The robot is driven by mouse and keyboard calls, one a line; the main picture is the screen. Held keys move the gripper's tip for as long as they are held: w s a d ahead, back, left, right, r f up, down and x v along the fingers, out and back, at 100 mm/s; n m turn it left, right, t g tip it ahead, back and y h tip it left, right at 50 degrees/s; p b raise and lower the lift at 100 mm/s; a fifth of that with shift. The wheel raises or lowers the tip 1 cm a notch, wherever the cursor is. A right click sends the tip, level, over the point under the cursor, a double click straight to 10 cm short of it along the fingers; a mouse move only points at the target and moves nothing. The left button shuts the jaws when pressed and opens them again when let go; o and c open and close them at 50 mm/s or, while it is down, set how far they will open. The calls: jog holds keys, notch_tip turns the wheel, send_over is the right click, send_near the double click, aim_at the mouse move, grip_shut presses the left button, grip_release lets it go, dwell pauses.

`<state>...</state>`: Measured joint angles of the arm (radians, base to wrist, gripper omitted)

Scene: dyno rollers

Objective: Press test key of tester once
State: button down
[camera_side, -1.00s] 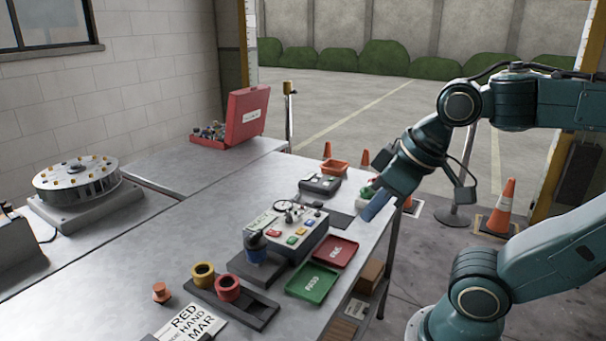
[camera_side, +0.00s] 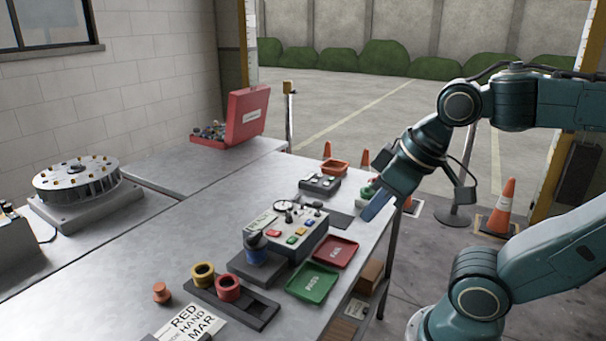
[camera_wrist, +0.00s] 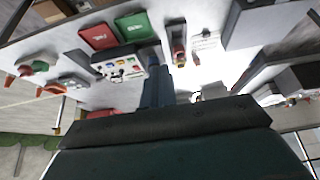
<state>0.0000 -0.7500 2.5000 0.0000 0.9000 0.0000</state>
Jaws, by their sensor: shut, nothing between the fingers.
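The tester (camera_side: 312,236) is a grey box on the table with a round gauge (camera_side: 284,206), small knobs and several coloured keys on its top. A red key (camera_side: 273,234) and a green key (camera_side: 290,240) are among them. I cannot read which is the test key. The tester also shows in the wrist view (camera_wrist: 120,66), upside down. My gripper (camera_side: 372,208) has blue fingers, shut and empty. It is above the table's right edge, to the right of the tester and apart from it. The fingers also show in the wrist view (camera_wrist: 165,78).
A red tray (camera_side: 336,252) and a green tray (camera_side: 312,282) lie in front of the tester. Yellow (camera_side: 203,272) and red (camera_side: 228,288) rollers sit in a dark rack. Open table lies left of the tester.

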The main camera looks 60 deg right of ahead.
jog(key=shift+w, duration=0.15)
jog(key=m+t+y, duration=0.1)
jog(key=m+t, duration=0.3)
jog(key=m, duration=0.4)
send_over(292, 240)
jog(key=s, duration=0.1)
notch_tip(292, 240, down, 12)
jog(key=shift+d+f, duration=0.15)
jog(key=shift+d, duration=0.05)
jog(key=shift+f, duration=4.4)
